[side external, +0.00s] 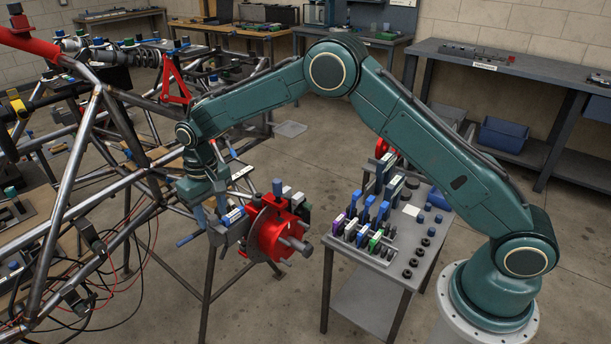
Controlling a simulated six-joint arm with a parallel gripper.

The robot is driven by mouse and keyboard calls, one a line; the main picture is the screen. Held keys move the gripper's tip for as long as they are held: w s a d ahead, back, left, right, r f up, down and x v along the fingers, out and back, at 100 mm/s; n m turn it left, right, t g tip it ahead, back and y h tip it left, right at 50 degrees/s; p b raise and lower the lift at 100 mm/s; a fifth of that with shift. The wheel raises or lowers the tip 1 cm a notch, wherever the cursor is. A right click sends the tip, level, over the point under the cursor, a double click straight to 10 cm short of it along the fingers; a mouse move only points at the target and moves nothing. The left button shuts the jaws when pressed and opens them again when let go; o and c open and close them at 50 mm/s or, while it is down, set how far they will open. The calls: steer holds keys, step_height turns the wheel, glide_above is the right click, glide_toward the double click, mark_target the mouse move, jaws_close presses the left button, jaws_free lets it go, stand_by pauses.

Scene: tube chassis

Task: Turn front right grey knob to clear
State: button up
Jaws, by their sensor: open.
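My gripper (211,214) points down at the end of the green arm, beside the tube chassis (82,165). Its fingers are open, and no object can be made out between them. Just right of it is a red hub (274,232) with several grey stubs facing right. A dark grey knob-like end (304,248) sticks out at the hub's right front, apart from my gripper. I cannot tell whether this is the front right grey knob or which setting it has. A grey block (234,226) lies close to the fingers and partly hides what is behind.
A small grey table (400,290) with blue, white and green clamps stands right of the hub. Chassis tubes crowd the left, with loose cables (110,285) low down. A blue-handled part (188,239) is close to my gripper. Floor shows between hub and table.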

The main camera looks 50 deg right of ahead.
mark_target(215, 217)
step_height(215, 217, up, 13)
steer(key=shift+r, duration=0.2)
stand_by(0.4)
steer(key=s+d+r+t, duration=0.1)
steer(key=s+d+r, duration=0.4)
steer(key=s+r, duration=0.3)
steer(key=s+d+r+t, duration=0.2)
steer(key=s+d+r, duration=0.3)
steer(key=s, duration=0.4)
steer(key=s+d+f+t, duration=0.1)
steer(key=s+d+f, duration=0.1)
steer(key=s, duration=0.8)
steer(key=s+d+f+t, duration=0.1)
steer(key=s+d+f, duration=0.1)
steer(key=s, duration=0.9)
steer(key=shift+t, duration=0.3)
